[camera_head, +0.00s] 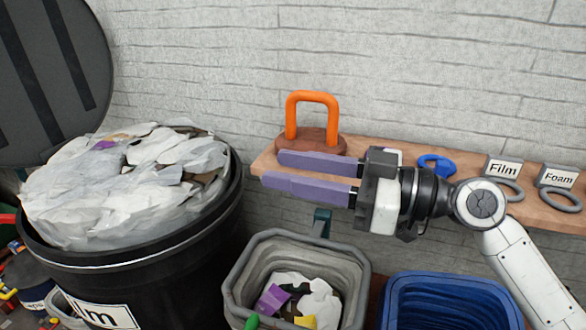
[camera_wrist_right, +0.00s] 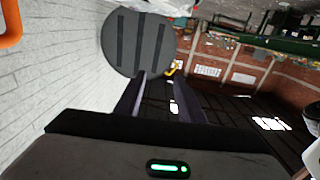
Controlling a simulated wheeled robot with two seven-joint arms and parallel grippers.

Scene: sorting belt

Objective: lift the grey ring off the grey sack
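A grey ring with a "Film" tag (camera_head: 502,190) lies on the wooden shelf at the right; a second grey ring with a "Foam" tag (camera_head: 560,199) lies beside it. A grey, open-topped container (camera_head: 240,285) stands below my right gripper, holding white, purple and dark scraps. I cannot tell whether it is the grey sack, and I see no separate ring on it. My right gripper (camera_head: 272,169) has purple fingers apart with nothing between them, pointing left in front of the shelf. Its fingers also show apart in the wrist view (camera_wrist_right: 160,92). My left gripper is out of view.
A black bin (camera_head: 215,225), heaped with pale film, stands at the left; a dark round lid (camera_head: 50,75) is behind it. An orange handle on a brown base (camera_head: 310,140) and a blue ring (camera_head: 437,165) are on the shelf. A blue crate (camera_head: 440,285) stands lower right.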

